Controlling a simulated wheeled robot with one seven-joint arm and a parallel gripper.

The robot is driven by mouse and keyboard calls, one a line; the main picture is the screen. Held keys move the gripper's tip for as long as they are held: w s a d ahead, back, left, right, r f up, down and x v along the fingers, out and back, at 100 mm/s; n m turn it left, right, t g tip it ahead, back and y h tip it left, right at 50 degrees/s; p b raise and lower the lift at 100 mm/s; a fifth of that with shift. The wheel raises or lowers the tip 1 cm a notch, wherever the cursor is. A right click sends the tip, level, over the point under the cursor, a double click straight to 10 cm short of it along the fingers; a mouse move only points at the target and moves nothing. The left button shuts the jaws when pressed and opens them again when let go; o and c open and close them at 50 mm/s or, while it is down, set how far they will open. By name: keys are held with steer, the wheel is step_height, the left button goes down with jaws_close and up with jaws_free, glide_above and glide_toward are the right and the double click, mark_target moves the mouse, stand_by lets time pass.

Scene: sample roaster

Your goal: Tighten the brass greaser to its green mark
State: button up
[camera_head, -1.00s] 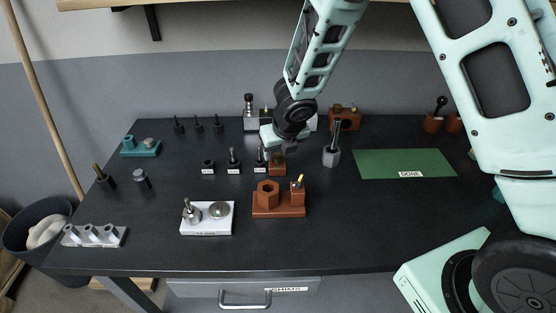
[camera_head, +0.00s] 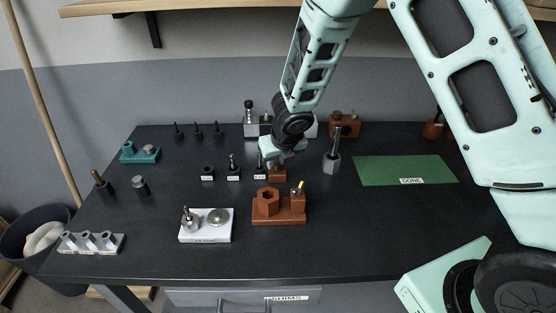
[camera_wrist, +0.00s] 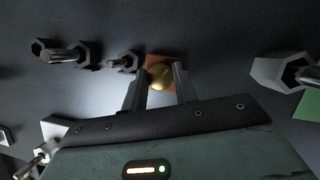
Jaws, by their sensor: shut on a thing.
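The brass greaser shows as a rounded brass top (camera_wrist: 160,76) in the wrist view, over a reddish-brown block (camera_wrist: 152,61). My gripper (camera_wrist: 160,88) is shut on the brass greaser, with one finger on each side of it. In the head view my gripper (camera_head: 281,157) is low over the small brown block (camera_head: 278,174) at the middle of the bench, and it hides the greaser there. I cannot make out a green mark on the block or greaser in either view.
Small labelled posts (camera_head: 233,166) stand just left of my gripper. A grey hex holder with a tool (camera_head: 332,160) stands close on the right. A brown fixture (camera_head: 278,216) and a white tray (camera_head: 206,236) are in front. The green DONE mat (camera_head: 405,169) is clear.

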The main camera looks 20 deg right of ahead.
steer(key=m, duration=0.2)
steer(key=m+h+p, duration=0.1)
steer(key=m, duration=0.1)
steer(key=shift+a+h, duration=0.15)
steer(key=shift+h, duration=0.15)
steer(key=m+h+p, duration=0.1)
steer(key=m, duration=0.2)
steer(key=shift+w+r+m+g, duration=0.1)
steer(key=shift+m+g, duration=0.2)
steer(key=shift+g, duration=0.1)
steer(key=m+g+p, duration=0.1)
steer(key=m, duration=0.2)
steer(key=m+h+p, duration=0.1)
steer(key=m, duration=0.2)
steer(key=shift+w+a+g+h, duration=0.1)
steer(key=shift+g+h, duration=0.2)
steer(key=shift+g, duration=0.1)
steer(key=m+g, duration=0.1)
steer(key=m, duration=0.3)
steer(key=shift+w, duration=0.1)
steer(key=m+g, duration=0.1)
steer(key=m, duration=0.2)
steer(key=shift+m+g, duration=0.3)
steer(key=shift+g, duration=0.1)
steer(key=m+g, duration=0.1)
steer(key=m, duration=0.2)
steer(key=shift+w, duration=0.15)
steer(key=shift+m+g+y+b, duration=0.4)
steer(key=shift+m+g+y, duration=0.25)
steer(key=shift+m, duration=1.45)
